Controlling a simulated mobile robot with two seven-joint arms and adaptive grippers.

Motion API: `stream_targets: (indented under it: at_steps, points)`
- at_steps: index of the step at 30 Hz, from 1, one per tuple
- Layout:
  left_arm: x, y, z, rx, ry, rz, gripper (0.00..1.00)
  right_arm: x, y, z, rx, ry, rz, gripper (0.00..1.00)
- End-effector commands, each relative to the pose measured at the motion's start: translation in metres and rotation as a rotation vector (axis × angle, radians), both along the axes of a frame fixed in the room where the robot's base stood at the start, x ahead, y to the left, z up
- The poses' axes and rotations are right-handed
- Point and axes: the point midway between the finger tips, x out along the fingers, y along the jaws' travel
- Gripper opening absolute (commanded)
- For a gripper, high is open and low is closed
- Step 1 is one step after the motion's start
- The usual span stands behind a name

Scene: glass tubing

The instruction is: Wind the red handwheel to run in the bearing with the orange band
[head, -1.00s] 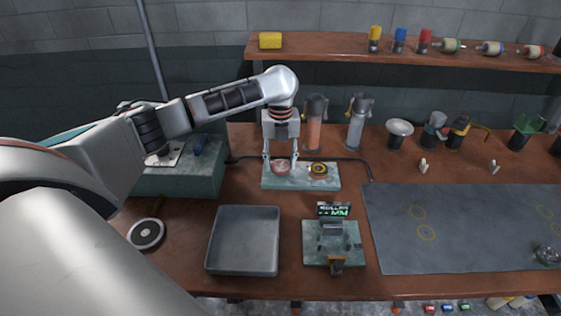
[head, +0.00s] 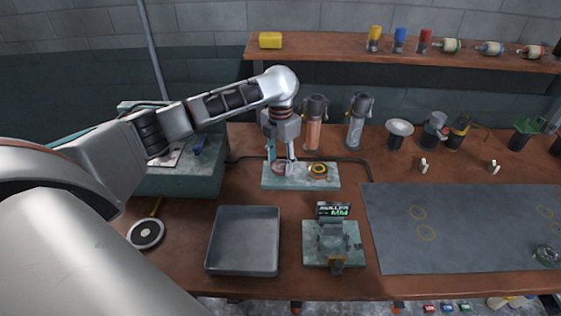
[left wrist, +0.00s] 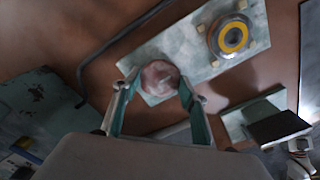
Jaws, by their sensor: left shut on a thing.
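The red handwheel (head: 279,169) is a small round disc on the left part of a pale green plate (head: 302,184). My left gripper (head: 281,161) points down over it and is shut on its rim. In the left wrist view the fingers (left wrist: 158,88) stand on opposite sides of the handwheel (left wrist: 160,76). The bearing with the orange band (head: 318,169) sits on the same plate to the right. My right gripper is out of view.
A grey tray (head: 243,209) and a green-based gauge with a display (head: 333,211) stand in front of the plate. Two cylinders (head: 315,125) stand behind it. A dark cable (head: 355,160) runs behind the plate. A grey mat (head: 465,230) lies to the right.

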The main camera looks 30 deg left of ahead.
Motion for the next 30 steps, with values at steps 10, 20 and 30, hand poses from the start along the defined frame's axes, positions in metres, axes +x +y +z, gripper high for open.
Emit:
stream_targets:
  at_steps: [10,20,30]
  points:
    - [0.0008,0.0001,0.0012,-0.001,-0.003,-0.129,0.21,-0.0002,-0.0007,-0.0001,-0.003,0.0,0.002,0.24]
    - [0.0008,0.0001,0.0012,-0.001,-0.003,-0.149,0.21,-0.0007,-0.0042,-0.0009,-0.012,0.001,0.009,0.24]
    - [0.0007,0.0,0.001,0.0,-0.002,-0.149,0.59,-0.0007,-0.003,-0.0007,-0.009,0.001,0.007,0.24]
